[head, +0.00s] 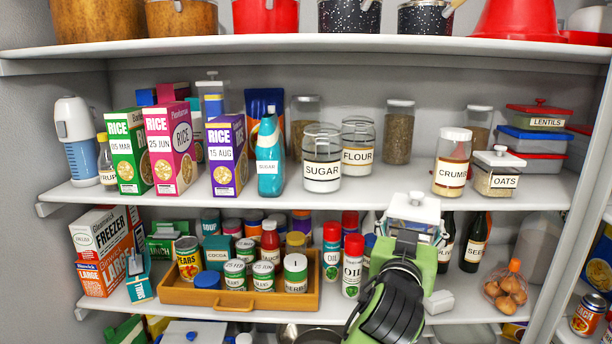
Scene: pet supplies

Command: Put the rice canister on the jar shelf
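A canister with a white knobbed lid (414,207) is in my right gripper (412,236), in front of the middle shelf's front edge. Its label is hidden, so I cannot read whether it says rice. The gripper is closed around its body below the lid. The jar shelf (345,192) is the middle shelf. It carries the sugar jar (322,158), the flour jar (358,148), the crumbs jar (452,162) and the oats canister (497,172). Bare shelf shows between the flour jar and the crumbs jar, behind the held canister. My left gripper is not in view.
An unlabelled jar (398,132) stands at the back of the gap. Below are a wooden tray (240,301) of cans, oil bottles (352,266) and dark bottles (475,243). Pots line the top shelf.

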